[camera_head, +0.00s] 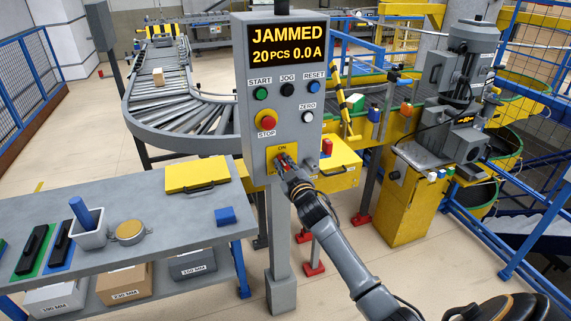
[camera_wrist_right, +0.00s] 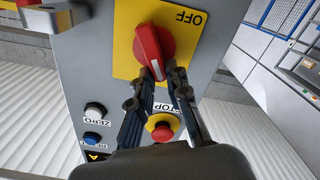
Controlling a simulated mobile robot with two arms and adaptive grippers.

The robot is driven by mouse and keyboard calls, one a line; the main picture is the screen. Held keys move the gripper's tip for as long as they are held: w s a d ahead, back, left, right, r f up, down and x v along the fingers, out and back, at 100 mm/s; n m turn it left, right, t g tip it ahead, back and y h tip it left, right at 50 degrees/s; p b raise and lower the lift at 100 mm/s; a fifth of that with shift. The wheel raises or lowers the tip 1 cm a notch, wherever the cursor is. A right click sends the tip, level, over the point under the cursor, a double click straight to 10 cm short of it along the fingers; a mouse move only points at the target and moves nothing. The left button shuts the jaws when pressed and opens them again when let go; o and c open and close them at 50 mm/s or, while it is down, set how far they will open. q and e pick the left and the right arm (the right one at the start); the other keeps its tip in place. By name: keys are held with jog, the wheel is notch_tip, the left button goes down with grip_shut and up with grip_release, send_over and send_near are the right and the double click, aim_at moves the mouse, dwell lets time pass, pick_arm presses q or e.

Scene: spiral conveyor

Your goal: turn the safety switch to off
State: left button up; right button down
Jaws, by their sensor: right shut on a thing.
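The safety switch is a red rotary knob (camera_wrist_right: 150,45) on a yellow plate (camera_wrist_right: 124,65) low on the grey control panel. In the head view, the plate (camera_head: 272,168) shows ON at its top, and my gripper hides much of the knob. In the wrist view, which is upside down, OFF is printed at the plate's opposite end. The knob's handle points away from OFF, toward the stop button. My right gripper (camera_head: 284,163) is closed on the handle's end; its fingertips also show in the wrist view (camera_wrist_right: 166,76). My left gripper is out of view.
The panel display (camera_head: 287,44) reads JAMMED, 20 PCS, 0.0 A. A red stop button (camera_head: 267,122) sits above the switch, with a white ZERO button (camera_head: 307,116) to its right. A grey workbench (camera_head: 135,195) stands left. The roller conveyor (camera_head: 185,125) curves behind.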

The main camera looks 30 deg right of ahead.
jog(key=n, duration=0.4)
jog(key=a+f+n+b, duration=0.1)
jog(key=n, duration=0.3)
jog(key=f+n, duration=0.1)
jog(key=n, duration=0.3)
jog(key=shift+w+a+f+b, duration=0.1)
jog(key=shift+w+a+b, duration=0.05)
jog(key=shift+b, duration=0.2)
jog(key=c, duration=1.3)
grip_release()
jog(key=v, duration=1.2)
jog(key=shift+f, duration=0.1)
